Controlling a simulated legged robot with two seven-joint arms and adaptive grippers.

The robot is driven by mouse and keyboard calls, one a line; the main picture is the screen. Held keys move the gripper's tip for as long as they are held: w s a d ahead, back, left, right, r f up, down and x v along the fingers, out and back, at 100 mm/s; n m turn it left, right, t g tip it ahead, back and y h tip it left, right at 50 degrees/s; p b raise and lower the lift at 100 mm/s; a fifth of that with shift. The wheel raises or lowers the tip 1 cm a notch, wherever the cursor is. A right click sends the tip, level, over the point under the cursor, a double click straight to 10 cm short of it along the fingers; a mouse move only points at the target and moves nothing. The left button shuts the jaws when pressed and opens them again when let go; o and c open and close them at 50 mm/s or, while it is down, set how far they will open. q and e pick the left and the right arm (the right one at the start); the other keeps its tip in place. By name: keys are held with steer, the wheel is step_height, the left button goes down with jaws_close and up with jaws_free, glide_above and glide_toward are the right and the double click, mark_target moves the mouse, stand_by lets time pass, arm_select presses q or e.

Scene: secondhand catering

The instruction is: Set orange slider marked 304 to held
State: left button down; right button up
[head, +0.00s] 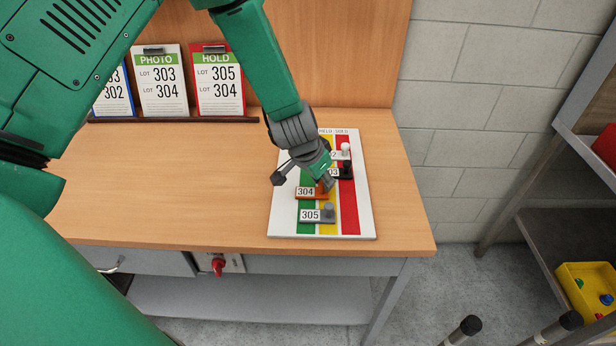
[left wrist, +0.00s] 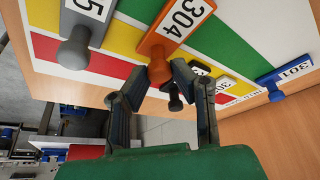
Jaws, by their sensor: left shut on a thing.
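The orange slider marked 304 (head: 321,193) lies on a white board (head: 281,224) with green, yellow and red stripes. Its label is over the green and its knob end reaches the yellow stripe. In the left wrist view its round orange knob (left wrist: 158,68) stands between the fingertips. My left gripper (head: 326,184) reaches down from above and is shut on this knob; it hides part of the slider and board. The header words HELD and SOLD show at the board's far edge. My right gripper is not in view.
A grey slider 305 (head: 328,212) sits just nearer than 304. A black slider (head: 346,170) and a white knob (head: 346,148) are close behind. A blue slider 301 (left wrist: 283,76) shows in the left wrist view. Lot cards (head: 219,80) stand at the back. The tabletop's left is clear.

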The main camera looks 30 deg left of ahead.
arm_select(q)
steer(key=shift+w+d, duration=0.3)
steer(key=shift+d, duration=0.4)
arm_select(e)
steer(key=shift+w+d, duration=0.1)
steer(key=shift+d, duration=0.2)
arm_select(q)
steer(key=c, duration=1.4)
jaws_free()
steer(key=shift+a, duration=0.3)
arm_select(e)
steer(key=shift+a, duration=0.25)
arm_select(q)
steer(key=shift+r, duration=0.15)
steer(key=v, duration=1.1)
steer(key=shift+s, duration=0.2)
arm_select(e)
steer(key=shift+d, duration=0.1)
arm_select(q)
steer(key=shift+a+r, duration=0.1)
steer(key=shift+r, duration=0.05)
